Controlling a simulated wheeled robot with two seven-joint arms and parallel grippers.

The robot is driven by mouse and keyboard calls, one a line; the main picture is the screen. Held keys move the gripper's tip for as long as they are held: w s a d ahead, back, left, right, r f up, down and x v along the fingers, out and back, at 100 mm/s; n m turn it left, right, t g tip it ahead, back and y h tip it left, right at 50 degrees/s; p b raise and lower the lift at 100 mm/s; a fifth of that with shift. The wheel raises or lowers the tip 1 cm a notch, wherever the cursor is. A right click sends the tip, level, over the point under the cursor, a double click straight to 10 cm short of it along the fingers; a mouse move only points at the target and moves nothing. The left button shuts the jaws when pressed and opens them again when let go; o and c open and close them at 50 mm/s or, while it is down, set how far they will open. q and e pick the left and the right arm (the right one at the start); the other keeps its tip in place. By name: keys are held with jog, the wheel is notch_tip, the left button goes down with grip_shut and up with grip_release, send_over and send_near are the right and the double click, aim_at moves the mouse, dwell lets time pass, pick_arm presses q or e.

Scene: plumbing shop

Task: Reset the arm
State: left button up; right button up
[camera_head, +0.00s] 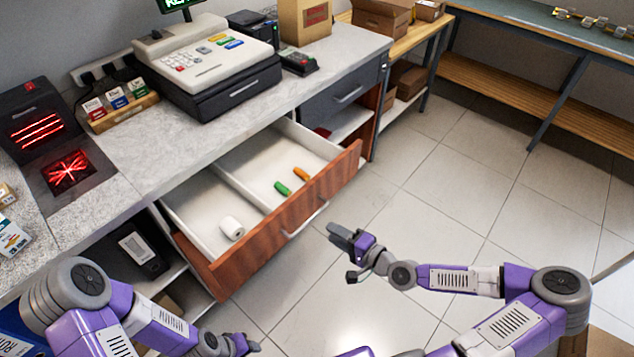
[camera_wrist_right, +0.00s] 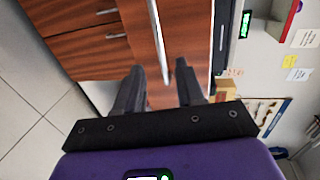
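My right gripper (camera_head: 347,256) is over the tiled floor, just in front of the pulled-out drawer (camera_head: 262,245), apart from its front. Its two fingers are spread and empty; the right wrist view shows the gap between them (camera_wrist_right: 158,85), with the wooden front and its bar handle (camera_wrist_right: 160,42) beyond. My left gripper (camera_head: 246,345) is low at the bottom edge of the head view, below the drawer's near corner. It is small and partly cut off, so its finger opening is unclear.
The drawer holds a white roll (camera_head: 231,228), a green item (camera_head: 282,188) and an orange item (camera_head: 301,174). A cash register (camera_head: 205,65) and a lit red scanner (camera_head: 68,172) stand on the counter (camera_head: 150,150). Floor right of the drawer is clear; a workbench (camera_head: 540,75) stands behind.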

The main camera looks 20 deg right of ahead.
jog(key=s+a+f+n+g+y, duration=0.2)
jog(key=s+a+f+n+g, duration=0.35)
jog(key=a+f, duration=0.6)
jog(key=s+f+n+g+h+p, duration=0.1)
jog(key=s+f+n+g+h, duration=0.3)
jog(key=s, duration=0.6)
notch_tip(320, 180, down, 3)
jog(key=g+h, duration=0.1)
jog(key=g, duration=0.2)
jog(key=shift+a+r, duration=0.2)
jog(key=shift+a, duration=0.1)
